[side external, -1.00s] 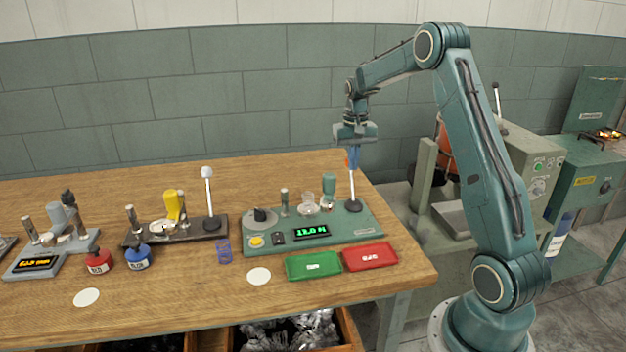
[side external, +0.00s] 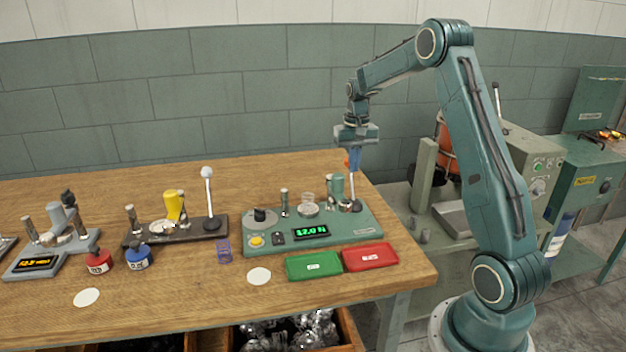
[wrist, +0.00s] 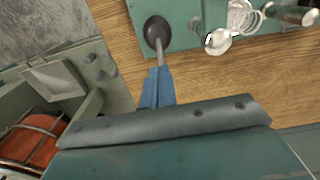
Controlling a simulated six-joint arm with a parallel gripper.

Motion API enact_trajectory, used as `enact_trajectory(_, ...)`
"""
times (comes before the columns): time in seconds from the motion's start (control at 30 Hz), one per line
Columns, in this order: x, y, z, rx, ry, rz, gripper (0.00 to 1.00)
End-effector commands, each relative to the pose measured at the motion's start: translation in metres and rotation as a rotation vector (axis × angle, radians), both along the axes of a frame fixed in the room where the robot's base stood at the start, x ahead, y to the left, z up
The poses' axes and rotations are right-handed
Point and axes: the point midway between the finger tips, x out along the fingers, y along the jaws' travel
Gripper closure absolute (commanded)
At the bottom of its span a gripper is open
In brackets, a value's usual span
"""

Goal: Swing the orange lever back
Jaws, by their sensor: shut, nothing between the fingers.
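The orange lever's knob (side external: 347,162) shows as a small orange patch at the left of my blue fingers in the side external view. Its thin metal shaft (side external: 353,188) rises from the right end of the green tester (side external: 360,232). In the wrist view the shaft (wrist: 160,54) runs from a dark round base (wrist: 157,31) towards my fingers; the knob is hidden there. My gripper (side external: 354,168) is shut and empty, pointing down at the top of the lever. It is right beside the knob; whether they touch I cannot tell. It also shows in the wrist view (wrist: 158,76).
A green tray (side external: 313,265) and a red tray (side external: 370,256) lie in front of the tester. A clear coil (wrist: 243,17) stands on the tester, left of the lever in the side view. A white-knobbed lever (side external: 207,185) stands further left. The back of the table is clear.

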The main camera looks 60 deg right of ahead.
Motion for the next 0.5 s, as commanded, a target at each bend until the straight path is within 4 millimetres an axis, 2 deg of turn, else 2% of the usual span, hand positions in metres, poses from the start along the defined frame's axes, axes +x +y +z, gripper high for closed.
enact_trajectory(0.23,0.0,0.0,0.006,-0.001,-0.001,0.0,1.0)
enact_trajectory(0.5,0.0,0.0,0.024,-0.001,-0.001,0.0,1.0)
